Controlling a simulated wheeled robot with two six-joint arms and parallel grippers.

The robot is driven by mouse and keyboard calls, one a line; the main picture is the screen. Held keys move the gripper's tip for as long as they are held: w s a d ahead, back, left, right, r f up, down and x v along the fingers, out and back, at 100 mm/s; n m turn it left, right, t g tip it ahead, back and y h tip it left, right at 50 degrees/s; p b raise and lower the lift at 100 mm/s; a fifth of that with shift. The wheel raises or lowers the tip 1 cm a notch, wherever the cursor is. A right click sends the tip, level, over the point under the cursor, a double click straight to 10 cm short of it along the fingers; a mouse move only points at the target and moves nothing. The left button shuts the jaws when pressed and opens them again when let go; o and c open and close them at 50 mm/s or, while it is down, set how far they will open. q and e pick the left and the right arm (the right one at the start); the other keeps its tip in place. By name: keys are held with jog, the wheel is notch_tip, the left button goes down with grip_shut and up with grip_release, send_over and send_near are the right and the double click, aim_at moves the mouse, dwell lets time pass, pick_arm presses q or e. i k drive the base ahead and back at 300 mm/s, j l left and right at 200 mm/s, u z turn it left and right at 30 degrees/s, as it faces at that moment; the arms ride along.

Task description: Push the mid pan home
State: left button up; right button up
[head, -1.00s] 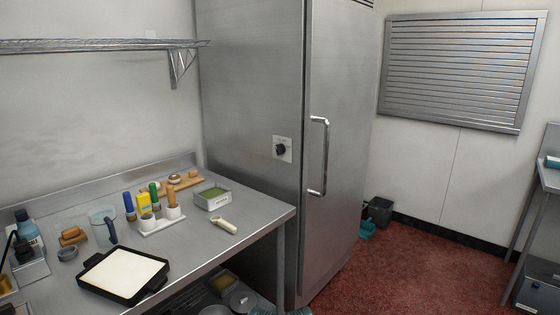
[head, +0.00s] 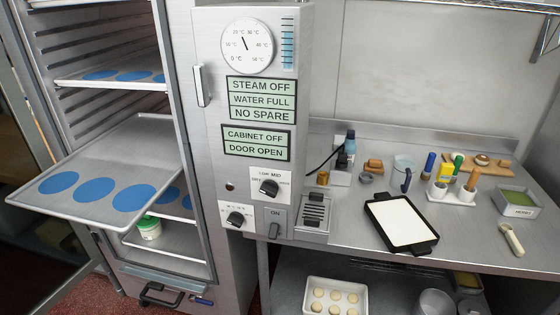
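The mid pan (head: 150,150) is a grey metal sheet with blue discs on it. It sticks far out of the open proofing cabinet (head: 185,120) at the left of the head view, and its front part hangs clear of the cabinet. Its back part lies between the cabinet's side rails. Another pan (head: 110,84) with blue discs sits inside above it. A lower pan (head: 170,203) shows partly below, hidden in part by the mid pan. Neither of my grippers is in view.
A white tub with a green lid (head: 148,228) stands low in the cabinet. The control panel (head: 250,130) reads "DOOR OPEN". The steel worktop (head: 345,215) at right holds a black tray (head: 402,222) and small tools. Red floor is clear at lower left.

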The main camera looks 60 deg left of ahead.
aim_at(110, 183)
jog(key=u, duration=3.65)
